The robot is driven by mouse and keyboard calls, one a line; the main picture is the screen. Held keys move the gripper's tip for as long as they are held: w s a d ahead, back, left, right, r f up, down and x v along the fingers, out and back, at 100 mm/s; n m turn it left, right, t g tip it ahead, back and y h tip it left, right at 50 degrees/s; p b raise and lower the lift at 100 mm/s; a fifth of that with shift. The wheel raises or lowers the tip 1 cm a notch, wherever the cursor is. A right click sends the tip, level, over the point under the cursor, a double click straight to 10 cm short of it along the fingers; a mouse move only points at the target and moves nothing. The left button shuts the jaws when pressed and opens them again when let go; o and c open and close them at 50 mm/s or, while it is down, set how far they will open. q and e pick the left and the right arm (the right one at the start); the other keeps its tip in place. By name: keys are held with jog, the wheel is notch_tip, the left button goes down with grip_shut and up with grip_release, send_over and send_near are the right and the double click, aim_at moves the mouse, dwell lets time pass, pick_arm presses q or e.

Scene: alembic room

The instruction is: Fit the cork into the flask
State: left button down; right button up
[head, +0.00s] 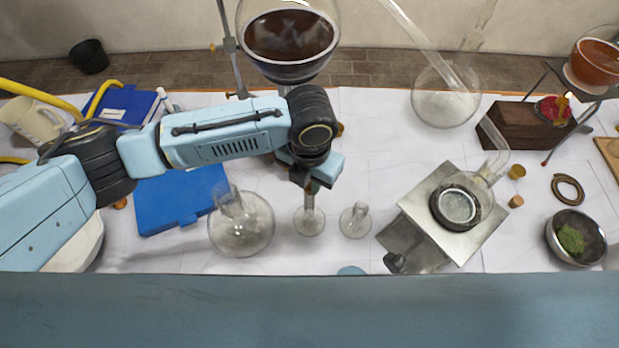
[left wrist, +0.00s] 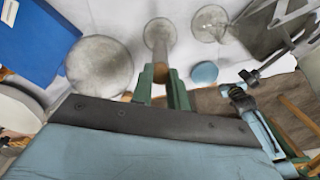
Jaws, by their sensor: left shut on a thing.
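My left gripper (head: 311,184) points down over the table and is shut on a small brown cork. In the left wrist view, its green fingers (left wrist: 160,88) grip the cork (left wrist: 160,73). The small clear flask (head: 309,222) stands upright directly below the gripper. In the left wrist view, the flask (left wrist: 160,35) has its neck pointing toward the cork. The cork appears at the neck's mouth, but I cannot tell whether it touches or sits inside.
A large round flask (head: 240,230) stands left of the small flask, and another small flask (head: 355,221) stands right. A metal stand (head: 410,238) is farther right. A big flask of dark liquid (head: 290,38) hangs behind. A blue case (head: 170,200) lies left. Another cork (head: 516,201) lies at right.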

aim_at(309, 186)
pick_arm(q)
jog(key=shift+f, duration=0.1)
dwell(0.3)
jog(key=c, duration=0.9)
grip_release()
jog(key=shift+r+p, duration=3.55)
